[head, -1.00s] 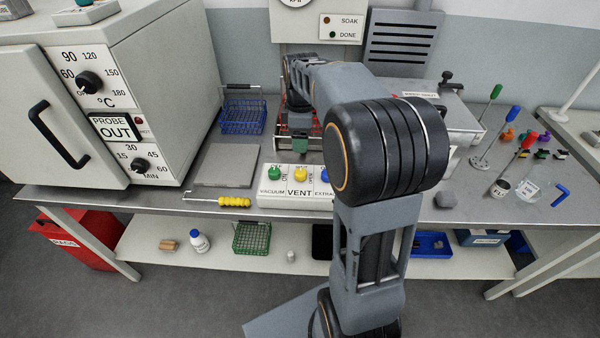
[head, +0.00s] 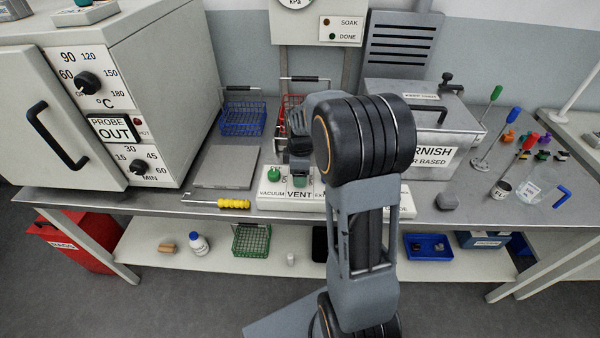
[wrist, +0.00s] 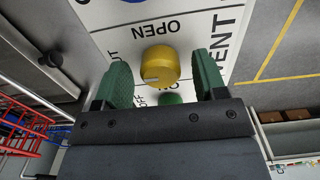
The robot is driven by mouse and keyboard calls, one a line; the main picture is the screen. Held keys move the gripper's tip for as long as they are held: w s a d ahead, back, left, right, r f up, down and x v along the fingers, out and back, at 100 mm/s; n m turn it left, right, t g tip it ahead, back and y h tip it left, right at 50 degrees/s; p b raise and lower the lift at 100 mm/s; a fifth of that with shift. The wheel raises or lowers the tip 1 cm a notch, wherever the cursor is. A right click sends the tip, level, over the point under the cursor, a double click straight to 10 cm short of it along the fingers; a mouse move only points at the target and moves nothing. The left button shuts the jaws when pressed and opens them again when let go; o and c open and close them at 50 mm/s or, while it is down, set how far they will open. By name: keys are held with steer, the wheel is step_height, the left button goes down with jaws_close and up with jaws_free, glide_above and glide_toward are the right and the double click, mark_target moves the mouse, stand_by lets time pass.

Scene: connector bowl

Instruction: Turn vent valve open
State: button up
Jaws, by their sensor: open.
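The vent valve is a yellow knob (wrist: 158,62) on a white panel, seen in the wrist view between the two green fingers of my gripper (wrist: 161,80). The fingers are open on either side of it, with gaps visible. A pale mark shows on the knob's near side, and the word OPEN is printed on the panel above it in the picture. In the head view, my gripper (head: 300,180) is over the white valve panel (head: 268,202) and hides the yellow knob. Whether the fingers reach down around the knob is unclear.
A green knob (head: 274,173) stands left of my gripper on the panel. Blue (head: 243,117) and red (head: 291,106) wire baskets stand behind. A yellow-handled hook (head: 233,204) lies to the left, and a large metal box (head: 425,110) stands to the right.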

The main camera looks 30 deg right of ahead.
steer(key=c, duration=0.9)
steer(key=shift+m, duration=0.4)
steer(key=m, duration=0.8)
steer(key=shift+p, duration=0.35)
steer(key=m, duration=0.5)
steer(key=shift+m, duration=2)
steer(key=shift+w, duration=0.1)
